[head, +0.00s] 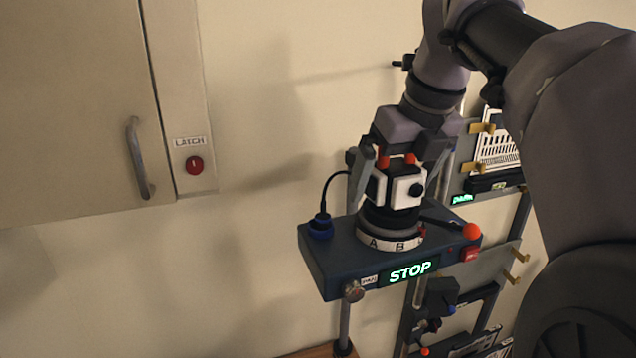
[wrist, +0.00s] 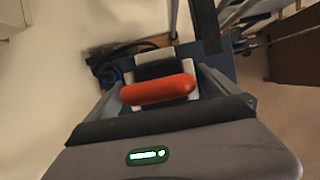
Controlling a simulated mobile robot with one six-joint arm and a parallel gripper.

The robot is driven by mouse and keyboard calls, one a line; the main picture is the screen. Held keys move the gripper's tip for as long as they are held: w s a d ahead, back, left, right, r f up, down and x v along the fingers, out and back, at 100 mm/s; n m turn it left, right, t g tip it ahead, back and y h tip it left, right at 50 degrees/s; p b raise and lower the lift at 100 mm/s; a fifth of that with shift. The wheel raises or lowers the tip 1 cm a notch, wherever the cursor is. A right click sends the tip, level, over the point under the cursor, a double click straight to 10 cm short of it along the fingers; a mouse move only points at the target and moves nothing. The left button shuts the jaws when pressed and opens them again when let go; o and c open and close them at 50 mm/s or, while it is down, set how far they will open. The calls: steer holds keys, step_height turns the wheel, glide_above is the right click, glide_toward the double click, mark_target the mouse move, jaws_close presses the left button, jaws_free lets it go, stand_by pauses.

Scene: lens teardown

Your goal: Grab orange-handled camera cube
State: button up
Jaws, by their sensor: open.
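In the head view, orange bits show at the cube's top between the fingers. My gripper (head: 396,168) is open, pointing down, with a finger on each side of the cube's upper part. I cannot tell whether the fingers touch it.
The blue device (head: 335,262) shows a green STOP sign, a red button and an orange-tipped lever (head: 471,231). A cable plugs in at its left. A cabinet (head: 75,110) with a handle and red LATCH button (head: 194,165) is at left. Racks with panels stand at right.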

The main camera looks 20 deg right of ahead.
steer(key=shift+w+d, duration=0.15)
steer(key=shift+d, duration=0.05)
steer(key=shift+c, duration=0.2)
steer(key=c, duration=2.1)
steer(key=shift+r, duration=0.1)
